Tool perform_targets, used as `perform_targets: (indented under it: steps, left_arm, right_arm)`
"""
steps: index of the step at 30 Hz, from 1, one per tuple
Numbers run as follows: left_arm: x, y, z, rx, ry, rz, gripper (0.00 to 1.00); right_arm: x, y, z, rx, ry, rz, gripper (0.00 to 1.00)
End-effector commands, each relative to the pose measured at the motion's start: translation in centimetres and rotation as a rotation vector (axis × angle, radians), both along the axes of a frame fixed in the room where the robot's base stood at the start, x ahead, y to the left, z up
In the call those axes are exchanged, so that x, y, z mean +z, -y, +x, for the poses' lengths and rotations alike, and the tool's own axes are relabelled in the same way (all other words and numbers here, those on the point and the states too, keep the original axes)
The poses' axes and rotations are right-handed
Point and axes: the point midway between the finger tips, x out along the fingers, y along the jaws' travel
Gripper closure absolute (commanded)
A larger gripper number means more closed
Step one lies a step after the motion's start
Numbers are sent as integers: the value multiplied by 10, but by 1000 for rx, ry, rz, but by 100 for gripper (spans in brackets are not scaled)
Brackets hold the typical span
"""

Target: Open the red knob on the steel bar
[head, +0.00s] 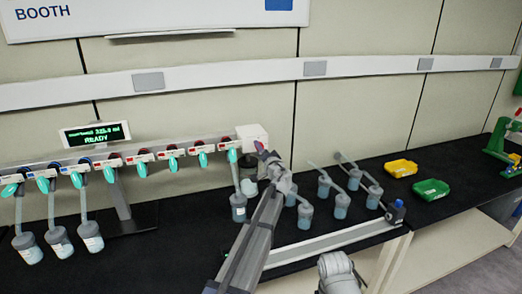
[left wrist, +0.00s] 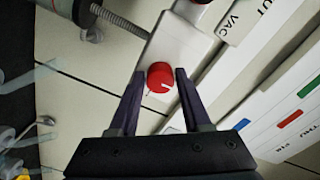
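The red knob (left wrist: 160,75), round with a white mark, sits on the pale end of the steel bar (left wrist: 182,40) in the left wrist view. My left gripper (left wrist: 159,82) is open, with one dark finger on each side of the knob; I cannot tell whether either finger touches it. In the head view my left gripper (head: 266,155) is at the right end of the steel bar (head: 110,156), in front of the white end block (head: 252,134). It hides most of the knob there.
Several valves with teal levers (head: 173,164) line the bar, and flasks (head: 90,236) hang below. A lit display (head: 95,134) stands behind it. More flasks (head: 341,205) stand right of my left arm. Yellow (head: 401,168) and green bins (head: 431,189) lie farther right.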

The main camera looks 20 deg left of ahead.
Motion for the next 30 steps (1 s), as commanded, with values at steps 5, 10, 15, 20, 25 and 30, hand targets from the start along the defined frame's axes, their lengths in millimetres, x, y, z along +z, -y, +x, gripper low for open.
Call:
perform_targets:
  steps: [5,10,15,20,25,30]
  left_arm:
    - [0,0,0,0,0,0,73]
    - [0,0,0,0,0,0,92]
    - [0,0,0,0,0,0,100]
    - [0,0,0,0,-3,4,100]
    - [0,0,0,0,-27,40,100]
    - [0,0,0,-1,-86,125,100]
  right_arm:
    - [0,0,0,0,0,0,50]
    - [0,0,0,0,0,0,50]
    - [0,0,0,0,0,0,50]
    - [0,0,0,0,0,0,50]
    - [0,0,0,0,0,0,50]
    - [0,0,0,0,0,0,50]
